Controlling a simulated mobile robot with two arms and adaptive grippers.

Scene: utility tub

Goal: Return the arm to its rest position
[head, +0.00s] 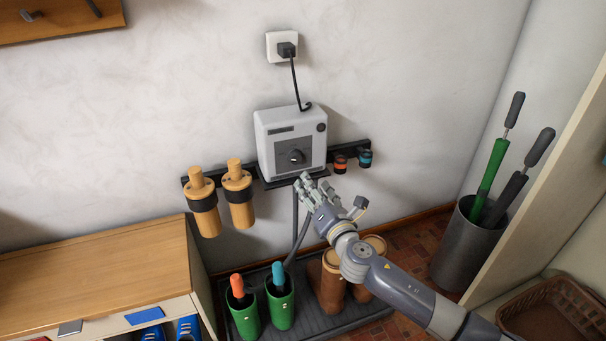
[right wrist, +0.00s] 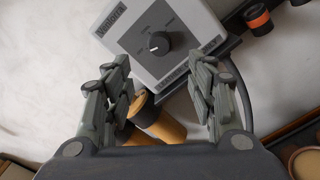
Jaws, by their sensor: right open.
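My right arm comes in from the lower right of the head view. Its gripper (head: 312,190) is just below and in front of a white wall-mounted box with a grey dial panel (head: 291,140). In the right wrist view the open fingers (right wrist: 160,90) stand wide apart with nothing between their tips. The box and its black knob (right wrist: 159,43) show beyond the fingers. Whether the fingers touch the box cannot be told. My left gripper is not in view.
Two wooden cylinders (head: 238,195) hang left of the box. Green boots (head: 280,302) and brown boots (head: 328,285) stand on a dark tray below my arm. A wooden-topped cabinet (head: 95,275) is at left. A metal bin (head: 467,245) with umbrellas and a brown basket (head: 555,308) are at right.

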